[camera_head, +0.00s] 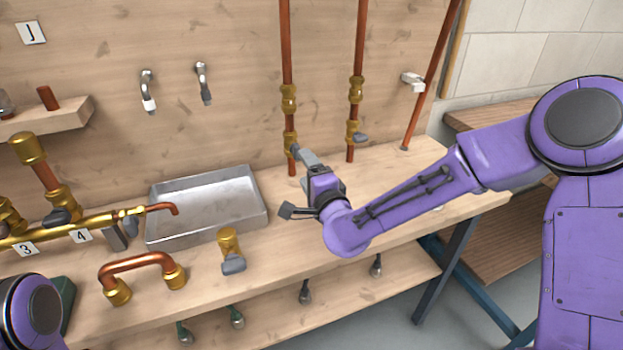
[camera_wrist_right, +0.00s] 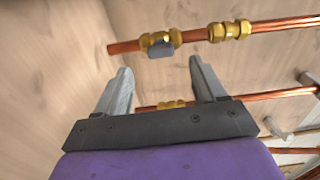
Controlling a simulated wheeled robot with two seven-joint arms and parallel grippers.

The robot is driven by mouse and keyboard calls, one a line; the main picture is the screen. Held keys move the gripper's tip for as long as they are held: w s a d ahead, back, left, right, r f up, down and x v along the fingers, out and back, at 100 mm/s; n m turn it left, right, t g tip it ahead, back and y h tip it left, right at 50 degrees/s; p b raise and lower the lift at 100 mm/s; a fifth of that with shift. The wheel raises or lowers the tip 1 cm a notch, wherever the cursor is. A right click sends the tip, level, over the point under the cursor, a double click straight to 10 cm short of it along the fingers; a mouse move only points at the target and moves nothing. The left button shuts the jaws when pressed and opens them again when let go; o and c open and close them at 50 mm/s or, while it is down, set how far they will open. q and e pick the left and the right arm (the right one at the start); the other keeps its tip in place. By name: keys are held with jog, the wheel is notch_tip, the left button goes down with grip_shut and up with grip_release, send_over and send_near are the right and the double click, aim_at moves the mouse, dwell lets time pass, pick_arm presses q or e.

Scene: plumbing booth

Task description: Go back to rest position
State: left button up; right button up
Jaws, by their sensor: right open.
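My right gripper (camera_head: 303,158) is at the workbench in front of the wooden back wall. Its grey fingers point toward the lower part of the left upright copper pipe (camera_head: 286,45). In the right wrist view my right gripper (camera_wrist_right: 158,66) has its two fingers wide apart, with nothing held between them. Copper pipes with brass fittings (camera_wrist_right: 160,42) lie beyond the fingers; I cannot tell the exact gap. A purple part of my left arm (camera_head: 35,308) shows at the lower left, but its gripper is out of view.
The wooden workbench (camera_head: 400,190) holds a metal tray (camera_head: 205,208), a brass valve (camera_head: 229,245), a bent copper pipe (camera_head: 135,262) and a brass manifold (camera_head: 80,230). A second copper pipe (camera_head: 359,60) stands behind my right arm. Two taps (camera_head: 203,82) are on the wall.

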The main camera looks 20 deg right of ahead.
jog(key=s, duration=0.3)
jog(key=shift+s, duration=0.2)
jog(key=shift+d, duration=0.1)
